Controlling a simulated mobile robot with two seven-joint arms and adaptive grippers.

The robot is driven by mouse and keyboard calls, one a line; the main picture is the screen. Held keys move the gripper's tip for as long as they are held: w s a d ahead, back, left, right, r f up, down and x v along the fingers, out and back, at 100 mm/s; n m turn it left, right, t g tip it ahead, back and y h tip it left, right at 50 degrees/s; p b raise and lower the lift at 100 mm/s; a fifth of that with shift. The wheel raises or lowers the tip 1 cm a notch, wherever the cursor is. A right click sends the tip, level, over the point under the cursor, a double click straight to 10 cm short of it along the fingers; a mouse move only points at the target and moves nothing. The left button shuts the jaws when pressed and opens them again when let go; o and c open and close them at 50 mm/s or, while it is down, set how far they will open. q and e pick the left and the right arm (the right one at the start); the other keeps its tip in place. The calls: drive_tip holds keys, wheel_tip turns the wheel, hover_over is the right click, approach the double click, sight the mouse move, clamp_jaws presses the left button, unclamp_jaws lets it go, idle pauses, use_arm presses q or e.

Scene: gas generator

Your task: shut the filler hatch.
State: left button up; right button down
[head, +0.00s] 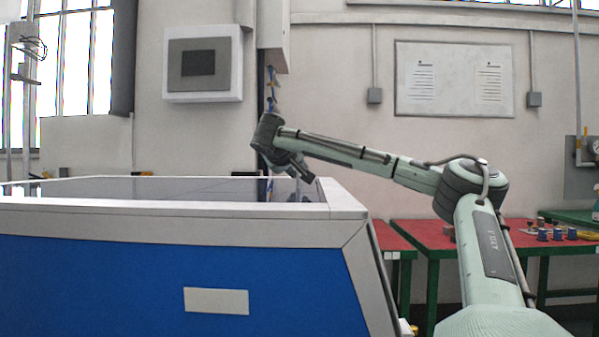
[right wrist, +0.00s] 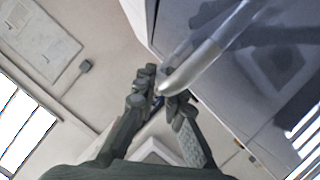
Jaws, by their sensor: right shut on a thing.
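The generator (head: 120,285) has a blue body, a pale top rim and a dark glossy top panel (head: 190,188). My right gripper (head: 305,174) is low over the right end of that panel. In the right wrist view, my right gripper (right wrist: 162,92) has its fingers on either side of the end of a curved silver handle (right wrist: 195,68) and is shut on it. The handle runs alongside a dark reflective panel (right wrist: 275,95). I cannot clearly make out the hatch's edges or how far open it is. My left gripper is not in view.
A red-topped table (head: 425,236) with green legs stands behind the generator at the right, with small blue items (head: 557,234) on it. A grey wall box (head: 203,65) and a white board (head: 454,80) hang on the back wall.

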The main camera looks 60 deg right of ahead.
drive_tip(key=shift+s+d+f, duration=0.1)
drive_tip(key=shift+s+f, duration=0.1)
drive_tip(key=shift+f, duration=0.6)
drive_tip(key=c, duration=1.6)
unclamp_jaws()
drive_tip(key=shift+s+r, duration=0.1)
drive_tip(key=shift+s, duration=0.05)
drive_tip(key=shift+r, duration=0.15)
drive_tip(key=shift+a+r, duration=0.1)
drive_tip(key=shift+a, duration=0.1)
wheel_tip(320, 180, up, 4)
hover_over(287, 190)
drive_tip(key=shift+d+f, duration=0.15)
drive_tip(key=shift+f, duration=0.05)
